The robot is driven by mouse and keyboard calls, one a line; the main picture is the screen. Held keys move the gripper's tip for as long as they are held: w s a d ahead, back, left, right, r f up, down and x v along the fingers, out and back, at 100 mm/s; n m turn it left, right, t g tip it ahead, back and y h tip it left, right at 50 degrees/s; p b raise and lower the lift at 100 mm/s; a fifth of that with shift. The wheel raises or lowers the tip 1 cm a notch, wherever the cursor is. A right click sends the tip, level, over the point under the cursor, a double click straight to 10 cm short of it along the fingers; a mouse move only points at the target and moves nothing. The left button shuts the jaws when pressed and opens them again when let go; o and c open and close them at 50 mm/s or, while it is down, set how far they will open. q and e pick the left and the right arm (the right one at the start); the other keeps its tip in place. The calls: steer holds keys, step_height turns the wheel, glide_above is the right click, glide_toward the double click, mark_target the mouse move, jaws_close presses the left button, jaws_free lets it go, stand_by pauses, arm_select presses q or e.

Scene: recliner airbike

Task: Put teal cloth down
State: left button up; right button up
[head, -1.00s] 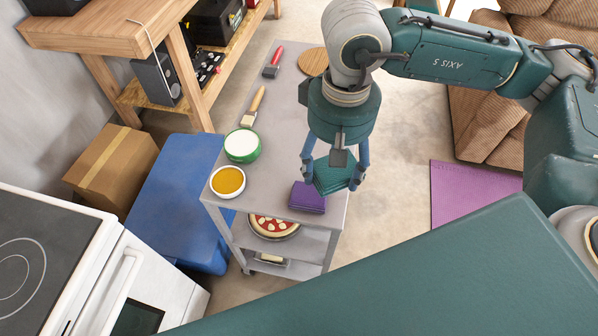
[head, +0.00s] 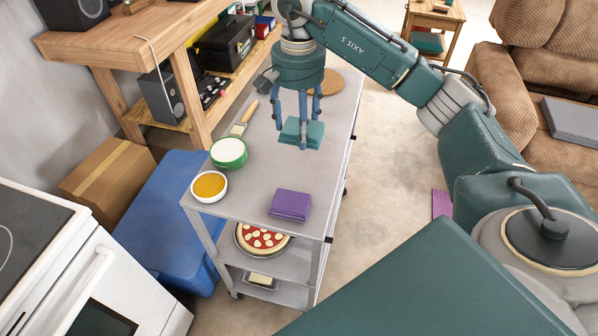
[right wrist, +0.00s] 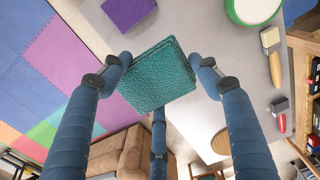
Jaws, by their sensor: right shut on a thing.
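The teal cloth (head: 301,131) is a folded square pad between the fingers of my right gripper (head: 301,143). In the right wrist view the cloth (right wrist: 158,76) sits between the blue fingers of my right gripper (right wrist: 160,78), which is shut on it. In the head view the cloth is over the grey cart top (head: 250,185), near its middle. I cannot tell whether its underside touches the top. A folded purple cloth (head: 290,205) lies on the cart's near right corner, apart from the teal one. My left gripper is out of view.
A green bowl (head: 229,153) and an orange-filled bowl (head: 209,187) stand along the cart's left edge. A brush (head: 244,117) and a round wooden board (head: 325,82) lie farther back. A pizza (head: 263,238) is on the shelf below. The cart's right side has bare room.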

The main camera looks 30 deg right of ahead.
steer(key=p, duration=0.1)
glide_above(299, 177)
step_height(299, 177, down, 5)
step_height(299, 177, down, 5)
steer(key=shift+a+r+p, duration=0.1)
steer(key=shift+r+p, duration=0.1)
steer(key=shift+p, duration=0.1)
steer(key=shift+f, duration=0.55)
step_height(299, 177, down, 3)
steer(key=shift+f+p, duration=0.2)
steer(key=shift+p, duration=0.15)
steer(key=shift+f, duration=0.25)
steer(key=shift+f+b, duration=0.2)
steer(key=shift+b, duration=0.1)
steer(key=o, duration=1.1)
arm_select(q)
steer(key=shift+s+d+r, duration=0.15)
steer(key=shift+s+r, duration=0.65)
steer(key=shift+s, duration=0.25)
arm_select(e)
steer(key=shift+r, duration=0.1)
